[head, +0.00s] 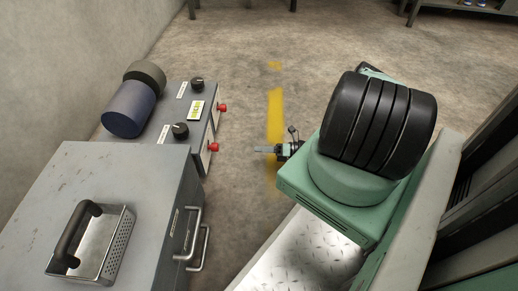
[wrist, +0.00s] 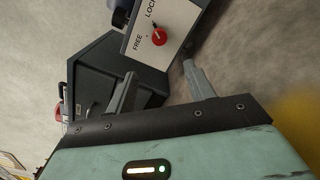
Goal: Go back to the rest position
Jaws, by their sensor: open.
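My gripper (head: 262,149) is in the air right of the grey machine (head: 172,160), over the floor near a yellow line. In the wrist view my gripper (wrist: 158,82) shows two grey fingers spread apart with nothing between them. Beyond the fingertips is a red knob (wrist: 159,37) on a white plate marked FREE and LOCK, apart from the fingers. A dark blue cylinder with an olive-grey wider end, seemingly the spool (head: 130,108), lies on the machine's top at the left.
A grey cabinet (head: 150,170) stands in front, with side handles (head: 196,240) and a metal box with a black handle (head: 108,245) on top.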

